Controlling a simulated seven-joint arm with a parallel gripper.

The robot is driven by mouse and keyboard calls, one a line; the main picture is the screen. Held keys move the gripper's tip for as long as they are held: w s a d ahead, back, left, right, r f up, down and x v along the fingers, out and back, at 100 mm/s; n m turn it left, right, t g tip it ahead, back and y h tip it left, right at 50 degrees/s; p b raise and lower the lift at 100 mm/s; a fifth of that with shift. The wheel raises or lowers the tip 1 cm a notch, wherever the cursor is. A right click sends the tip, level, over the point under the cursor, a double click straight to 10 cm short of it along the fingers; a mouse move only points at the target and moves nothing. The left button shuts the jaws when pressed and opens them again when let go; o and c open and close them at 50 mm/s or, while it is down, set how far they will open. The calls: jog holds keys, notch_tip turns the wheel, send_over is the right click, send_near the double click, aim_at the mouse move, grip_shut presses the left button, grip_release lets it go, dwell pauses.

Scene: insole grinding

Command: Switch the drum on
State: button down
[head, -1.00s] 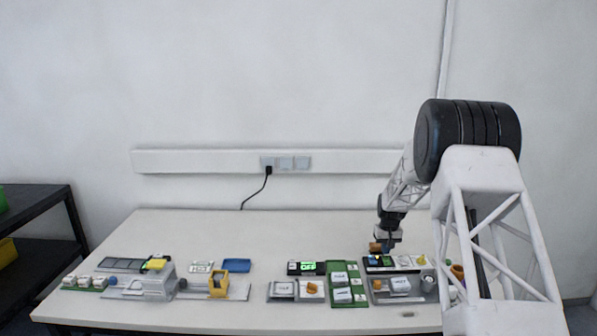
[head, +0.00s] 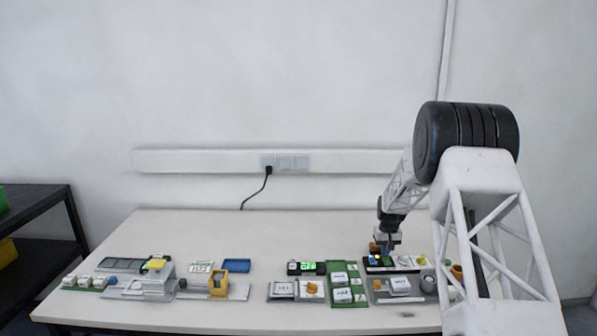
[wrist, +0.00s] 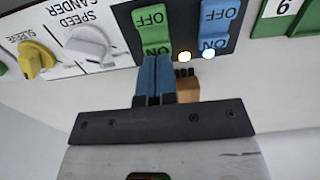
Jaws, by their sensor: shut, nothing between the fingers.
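A black switch panel (head: 378,262) stands at the right of the table. In the wrist view it carries a green rocker switch (wrist: 151,25) and a blue rocker switch (wrist: 219,20), each marked OFF and ON. Two small lamps beside them glow, one yellowish (wrist: 184,57) and one bluish white (wrist: 208,53). My gripper (head: 387,252) is shut and empty, its blue fingers (wrist: 154,62) at the ON end of the green rocker. I cannot tell whether they touch. No label for the drum is readable.
A white knob (wrist: 88,42) marked SPEED SANDER and a yellow knob (wrist: 36,60) sit beside the switches. A green-lit display (head: 308,267) stands left of the panel. The table's back is clear.

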notch_tip(320, 180, up, 7)
dwell(1.2)
jog(key=shift+r, duration=0.1)
